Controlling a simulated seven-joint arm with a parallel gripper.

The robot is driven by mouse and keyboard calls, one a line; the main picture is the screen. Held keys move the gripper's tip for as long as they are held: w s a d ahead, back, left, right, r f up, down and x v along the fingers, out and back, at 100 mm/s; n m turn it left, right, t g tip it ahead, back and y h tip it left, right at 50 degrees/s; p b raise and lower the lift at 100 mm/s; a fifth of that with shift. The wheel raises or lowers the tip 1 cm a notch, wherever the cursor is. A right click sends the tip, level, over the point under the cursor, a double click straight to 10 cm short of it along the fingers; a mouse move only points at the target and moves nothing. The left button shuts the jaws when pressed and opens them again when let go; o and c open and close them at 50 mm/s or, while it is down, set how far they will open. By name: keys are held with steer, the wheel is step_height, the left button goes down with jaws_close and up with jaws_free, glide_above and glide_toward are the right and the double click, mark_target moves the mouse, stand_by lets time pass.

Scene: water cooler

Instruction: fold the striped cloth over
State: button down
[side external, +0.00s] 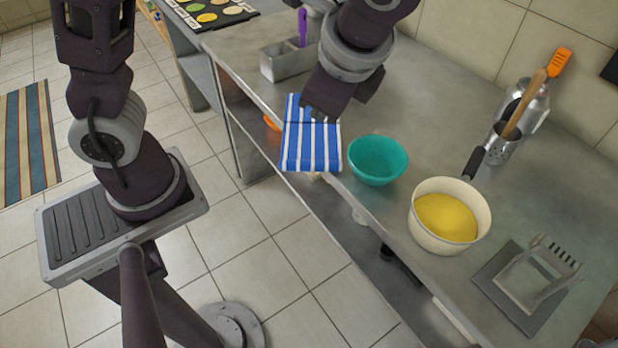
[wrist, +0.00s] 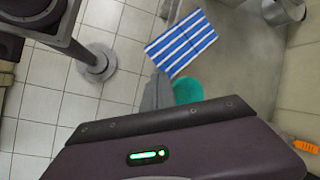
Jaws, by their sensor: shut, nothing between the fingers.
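The blue-and-white striped cloth (side external: 311,148) lies at the front edge of the steel counter, and its lower left part reaches out past that edge. It looks spread flat, with its upper right part hidden behind my gripper. My gripper (side external: 318,112) is shut and empty over the upper part of the cloth in the side view. I cannot tell whether the fingertips touch the fabric. In the wrist view the whole cloth (wrist: 181,43) shows as a tilted striped patch.
A teal bowl (side external: 377,160) stands close to the right of the cloth. Further right are a pot of yellow food (side external: 447,217) and a grey rack (side external: 535,278). A metal bin (side external: 286,62) with a purple-handled utensil stands behind the cloth. Utensil holders (side external: 501,144) stand at the back right.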

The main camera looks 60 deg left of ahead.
steer(key=d+f+m+t+y, duration=0.1)
steer(key=d+f+m+y, duration=0.2)
steer(key=f, duration=0.4)
steer(key=d+f+m, duration=0.3)
steer(key=d+f, duration=0.2)
steer(key=f, duration=0.2)
steer(key=d+f+m+t+y, duration=0.1)
steer(key=d+f+m+y, duration=0.2)
steer(key=f, duration=0.4)
steer(key=s+a+f+m+t+y, duration=0.3)
steer(key=a+f+m+t+y, duration=0.15)
steer(key=a+f+t, duration=0.65)
steer(key=w+a+r+g, duration=0.2)
steer(key=w+a+r, duration=0.3)
steer(key=a, duration=0.1)
steer(key=shift+w+a+r+y, duration=0.2)
steer(key=shift+a+r+y, duration=0.1)
steer(key=shift+a+y, duration=0.1)
steer(key=shift+r, duration=0.1)
